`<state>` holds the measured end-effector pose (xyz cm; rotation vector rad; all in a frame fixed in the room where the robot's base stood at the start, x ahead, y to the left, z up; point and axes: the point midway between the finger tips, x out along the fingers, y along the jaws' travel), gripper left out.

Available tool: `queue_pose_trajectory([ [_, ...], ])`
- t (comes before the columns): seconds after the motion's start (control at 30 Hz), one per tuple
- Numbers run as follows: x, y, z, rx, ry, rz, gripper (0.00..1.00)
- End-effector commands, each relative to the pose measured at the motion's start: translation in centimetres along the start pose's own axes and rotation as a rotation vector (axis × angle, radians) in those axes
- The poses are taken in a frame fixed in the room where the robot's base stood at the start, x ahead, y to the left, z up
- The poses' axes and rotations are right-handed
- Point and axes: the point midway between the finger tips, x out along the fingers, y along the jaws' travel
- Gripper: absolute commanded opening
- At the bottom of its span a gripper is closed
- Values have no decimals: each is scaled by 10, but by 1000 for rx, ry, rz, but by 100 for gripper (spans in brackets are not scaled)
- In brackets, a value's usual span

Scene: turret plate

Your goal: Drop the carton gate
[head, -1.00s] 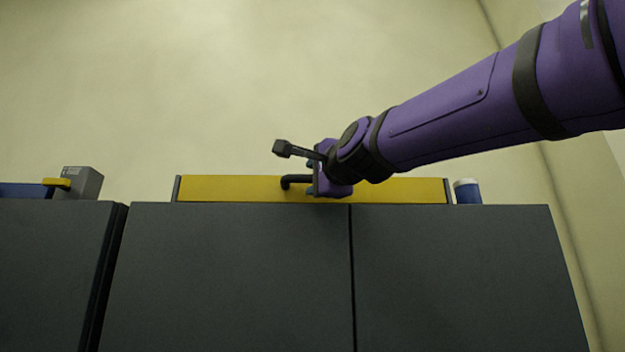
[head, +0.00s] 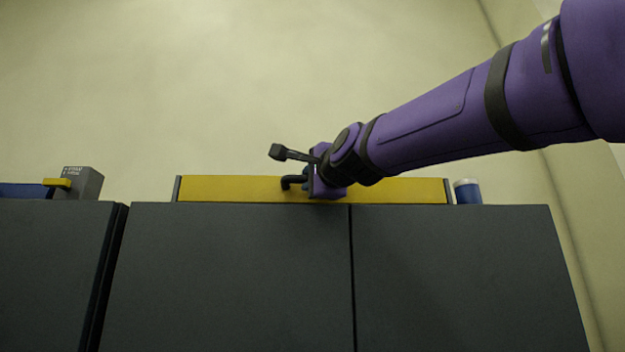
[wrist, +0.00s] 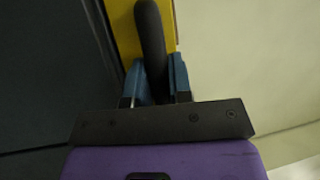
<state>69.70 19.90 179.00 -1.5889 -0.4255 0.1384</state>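The carton gate is a long yellow panel (head: 400,190) standing along the top of a dark grey cabinet, between two grey end posts. A bent black handle (head: 290,182) sticks out from its face; it also shows as a dark bar in the wrist view (wrist: 150,40). My gripper (head: 306,181) is at this handle, in front of the panel. In the wrist view, its blue fingers (wrist: 158,80) lie close on both sides of the handle, with no clear gap. The fingertips are mostly hidden in the head view.
The dark cabinet (head: 240,270) fills the space below the panel. A blue and white canister (head: 467,192) stands just right of it. A grey box (head: 88,183) and a yellow-ended blue bar (head: 20,190) are at the far left. The wall above is clear.

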Motion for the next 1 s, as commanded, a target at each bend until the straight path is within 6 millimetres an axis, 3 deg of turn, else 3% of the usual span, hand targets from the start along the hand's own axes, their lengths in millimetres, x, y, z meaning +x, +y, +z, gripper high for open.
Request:
queue_pose_trajectory([
  [1.0,-6,6,6,-55,-6,-136,0],
])
